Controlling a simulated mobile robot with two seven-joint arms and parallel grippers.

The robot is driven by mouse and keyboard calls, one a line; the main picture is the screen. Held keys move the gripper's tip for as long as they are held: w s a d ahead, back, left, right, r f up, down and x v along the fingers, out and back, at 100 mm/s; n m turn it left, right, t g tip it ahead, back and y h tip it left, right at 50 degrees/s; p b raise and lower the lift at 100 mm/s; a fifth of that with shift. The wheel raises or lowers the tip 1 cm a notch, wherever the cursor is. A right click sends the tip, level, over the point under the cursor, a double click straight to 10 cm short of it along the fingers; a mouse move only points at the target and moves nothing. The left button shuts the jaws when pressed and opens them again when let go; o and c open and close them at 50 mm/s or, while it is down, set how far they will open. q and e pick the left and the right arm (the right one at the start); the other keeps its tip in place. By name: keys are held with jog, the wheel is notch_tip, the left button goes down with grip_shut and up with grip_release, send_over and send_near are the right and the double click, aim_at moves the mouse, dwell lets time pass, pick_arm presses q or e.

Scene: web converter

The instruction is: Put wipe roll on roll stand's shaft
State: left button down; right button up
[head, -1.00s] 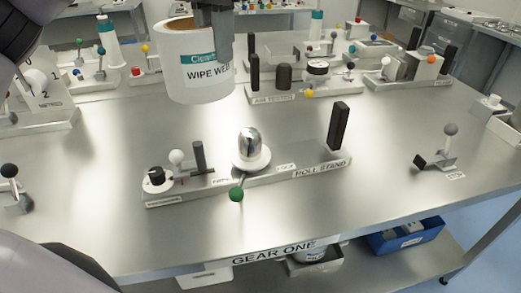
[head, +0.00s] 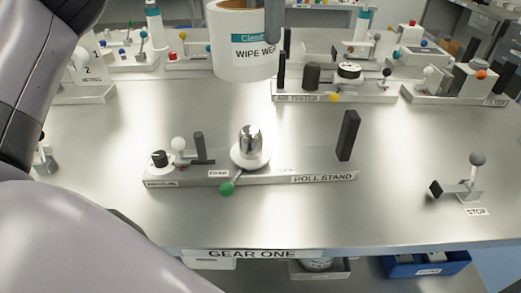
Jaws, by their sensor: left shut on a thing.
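The wipe roll (head: 243,48) is a white cylinder with a teal and white label, at the top of the head view. My left gripper (head: 272,22) is shut on its right side and holds it upright above the table, apart from the stand. The roll stand (head: 280,177) is a low grey base near the table's front. Its shaft (head: 250,142) is a short shiny metal post with a rounded top on a white disc, and nothing is on it. My right gripper is not in view.
A green-knobbed lever (head: 227,188) sticks out in front of the stand. A tall black post (head: 348,135) rises at its right end, and a dial (head: 160,159) sits at its left. A STOP lever (head: 475,178) stands right. The air tester (head: 335,92) stands behind.

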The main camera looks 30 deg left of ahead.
aim_at(267, 76)
pick_arm(q)
jog(key=shift+w+d, duration=0.15)
jog(key=shift+w, duration=0.05)
notch_tip(267, 76, down, 8)
jog(key=b, duration=0.2)
jog(key=shift+f+b, duration=0.15)
jog(key=shift+b, duration=0.2)
notch_tip(267, 76, down, 12)
jog(key=shift+r, duration=0.2)
jog(key=shift+f, duration=0.2)
jog(key=c, duration=1.3)
grip_release()
